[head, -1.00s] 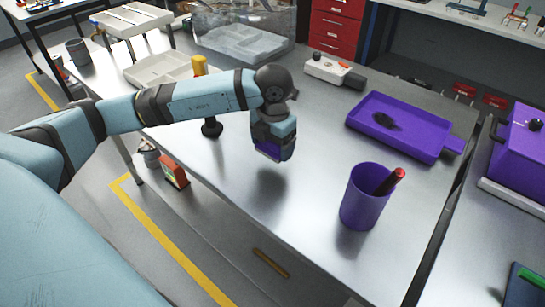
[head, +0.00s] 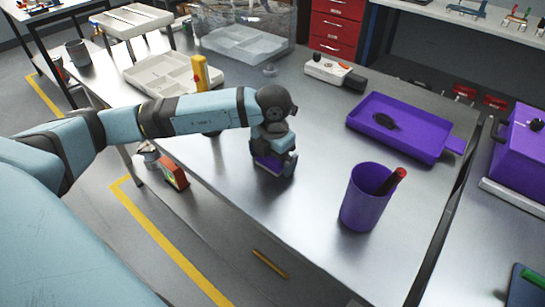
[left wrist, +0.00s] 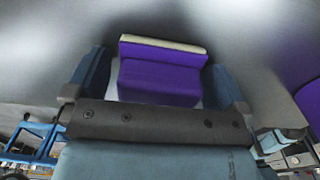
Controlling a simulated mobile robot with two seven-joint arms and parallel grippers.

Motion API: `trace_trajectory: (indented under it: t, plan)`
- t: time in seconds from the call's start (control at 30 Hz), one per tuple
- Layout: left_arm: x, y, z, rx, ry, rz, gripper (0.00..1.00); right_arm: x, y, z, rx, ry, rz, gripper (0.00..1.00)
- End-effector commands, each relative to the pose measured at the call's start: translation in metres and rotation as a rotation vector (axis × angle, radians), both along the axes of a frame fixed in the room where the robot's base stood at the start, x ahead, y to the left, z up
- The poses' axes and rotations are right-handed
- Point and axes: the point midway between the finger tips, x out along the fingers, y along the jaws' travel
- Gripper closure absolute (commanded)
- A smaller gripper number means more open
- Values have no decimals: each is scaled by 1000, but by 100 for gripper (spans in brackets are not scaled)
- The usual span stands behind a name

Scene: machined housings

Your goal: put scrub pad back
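The scrub pad is a purple block with a pale cream layer along one side. In the left wrist view the scrub pad (left wrist: 160,75) sits between the two fingers of my left gripper (left wrist: 160,88). The gripper is shut on the pad. The pad is low, close to the tabletop; I cannot tell whether it touches. My right gripper is not in view.
A purple cup (head: 362,205) with a red-tipped pen stands to the right of the gripper. A purple tray (head: 425,142) with a dark object lies behind it. A pale divided tray (head: 160,72) and a yellow-handled object (head: 200,72) are at back left. The table (head: 310,130) between is bare.

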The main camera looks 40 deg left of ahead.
Motion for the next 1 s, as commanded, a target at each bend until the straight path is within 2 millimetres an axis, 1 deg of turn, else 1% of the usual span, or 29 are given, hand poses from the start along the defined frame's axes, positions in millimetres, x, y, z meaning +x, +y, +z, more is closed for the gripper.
trace_trajectory:
  t: [0.1,0.17,0.27,0.5,0.6,0.7,0.83,1.0]
  plan:
    - [0,0,6,0,-1,0,0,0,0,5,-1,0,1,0]
    - [1,0,11,-1,-3,0,0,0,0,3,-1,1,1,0]
    - [1,0,28,0,-3,-1,0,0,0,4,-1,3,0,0]
    - [1,-1,81,0,-5,-1,0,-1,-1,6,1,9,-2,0]
    - [1,-1,99,-1,-5,-1,0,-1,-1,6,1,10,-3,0]
    - [0,-2,112,-1,-2,0,0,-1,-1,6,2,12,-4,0]
    - [0,-2,121,0,-1,0,0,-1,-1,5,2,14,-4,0]
    - [0,-2,123,0,0,0,0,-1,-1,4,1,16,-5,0]
